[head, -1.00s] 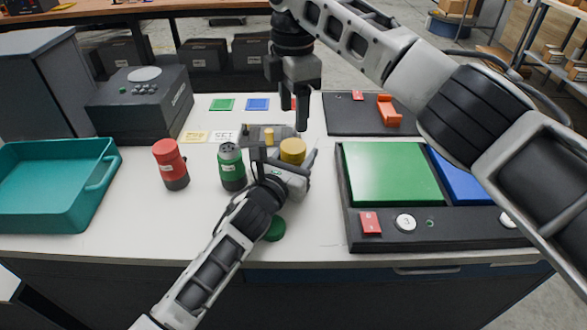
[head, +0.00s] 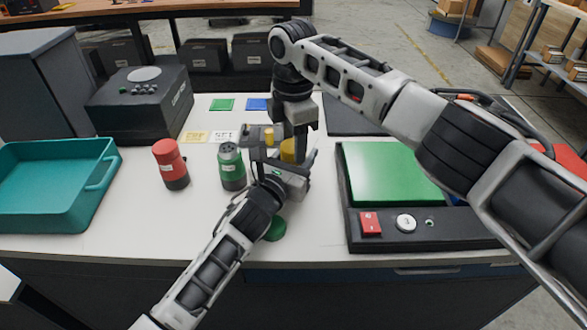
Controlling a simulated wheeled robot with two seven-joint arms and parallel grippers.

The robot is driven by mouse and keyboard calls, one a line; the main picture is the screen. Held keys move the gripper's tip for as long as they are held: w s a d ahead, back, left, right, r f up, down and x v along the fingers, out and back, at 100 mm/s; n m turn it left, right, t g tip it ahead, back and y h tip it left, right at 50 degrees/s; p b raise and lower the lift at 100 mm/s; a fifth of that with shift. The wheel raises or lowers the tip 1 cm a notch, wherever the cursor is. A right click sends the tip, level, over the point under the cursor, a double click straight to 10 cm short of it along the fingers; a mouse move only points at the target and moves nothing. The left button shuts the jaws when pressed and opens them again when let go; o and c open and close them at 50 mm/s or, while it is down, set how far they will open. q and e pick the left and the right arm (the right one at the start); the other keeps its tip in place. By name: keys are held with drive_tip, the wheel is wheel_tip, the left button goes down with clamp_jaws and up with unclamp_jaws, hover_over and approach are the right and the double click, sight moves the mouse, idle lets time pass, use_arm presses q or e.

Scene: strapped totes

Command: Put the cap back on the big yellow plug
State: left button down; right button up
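A big yellow cylinder (head: 287,150) shows at my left gripper (head: 293,172), mostly behind my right gripper. I cannot tell whether it is the big yellow plug or its cap. My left gripper is low over the table's middle; its grip is hidden. My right gripper (head: 300,150) points down at the yellow cylinder from above, its fingertips beside or in front of it. Whether they touch it or hold anything is unclear. A smaller yellow piece (head: 269,136) stands just left, by a dark fixture.
A red-topped plug (head: 170,165) and a green plug (head: 231,168) with a bare top stand left. A green disc (head: 276,228) lies near my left wrist. A teal tote (head: 60,210) is far left. A dark panel with a green plate (head: 390,172) is right.

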drive_tip(key=shift+c, duration=1.2)
drive_tip(key=m, duration=0.3)
drive_tip(key=o, duration=1.1)
drive_tip(key=shift+s, duration=0.1)
drive_tip(key=shift+a+r, duration=0.1)
